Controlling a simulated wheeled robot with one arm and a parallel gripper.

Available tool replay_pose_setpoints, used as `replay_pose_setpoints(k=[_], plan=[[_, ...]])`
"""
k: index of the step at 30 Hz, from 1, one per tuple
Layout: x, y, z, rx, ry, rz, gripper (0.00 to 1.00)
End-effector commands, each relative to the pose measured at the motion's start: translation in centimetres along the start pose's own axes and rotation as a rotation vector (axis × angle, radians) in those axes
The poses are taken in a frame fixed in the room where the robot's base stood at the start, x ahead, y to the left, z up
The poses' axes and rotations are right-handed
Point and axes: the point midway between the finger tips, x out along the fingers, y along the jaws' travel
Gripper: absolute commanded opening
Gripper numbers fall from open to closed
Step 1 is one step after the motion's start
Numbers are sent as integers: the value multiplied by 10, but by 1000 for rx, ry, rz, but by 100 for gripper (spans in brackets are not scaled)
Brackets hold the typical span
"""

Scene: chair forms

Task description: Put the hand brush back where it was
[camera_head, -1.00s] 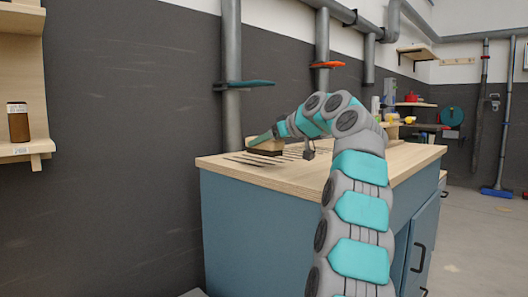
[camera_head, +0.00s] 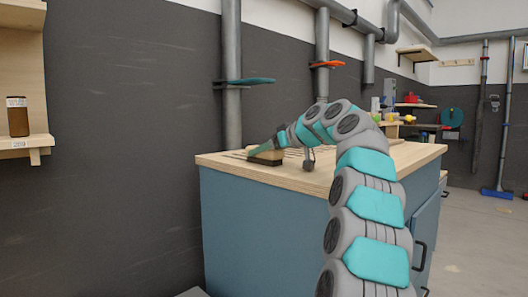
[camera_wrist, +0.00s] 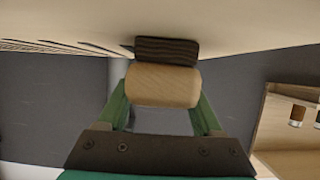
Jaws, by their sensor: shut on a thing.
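The hand brush (camera_head: 264,160) has a light wooden body and dark bristles. It is at the left end of the wooden worktop (camera_head: 330,178). My gripper (camera_head: 272,147) is shut on it. In the wrist view, the green fingers of my gripper (camera_wrist: 161,98) are on either side of the brush's wooden body (camera_wrist: 163,86). Its dark bristles (camera_wrist: 167,50) face the pale worktop, which fills the top of that picture. The bristles are at or very close to the surface; I cannot tell whether they touch.
Dark slits (camera_wrist: 40,46) run across the worktop beside the brush. A teal clamp-like piece (camera_head: 250,82) and an orange one (camera_head: 328,64) are on the wall pipes behind. A shelf with a brown jar (camera_head: 18,117) is at the left.

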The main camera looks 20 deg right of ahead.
Motion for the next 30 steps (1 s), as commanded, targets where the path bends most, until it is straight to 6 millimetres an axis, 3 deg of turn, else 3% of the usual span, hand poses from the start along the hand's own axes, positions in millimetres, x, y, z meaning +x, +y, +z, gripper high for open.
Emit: replay_pose_setpoints(k=[1, 9, 21, 26, 30], plan=[[0, 0, 1, 0, 0, 0, 69], [0, 0, 1, 0, 0, 0, 97], [-3, 0, -4, 0, 0, 0, 97], [-22, 0, -3, 0, 1, -1, 97], [-49, 0, -5, -2, 4, 2, 97]])
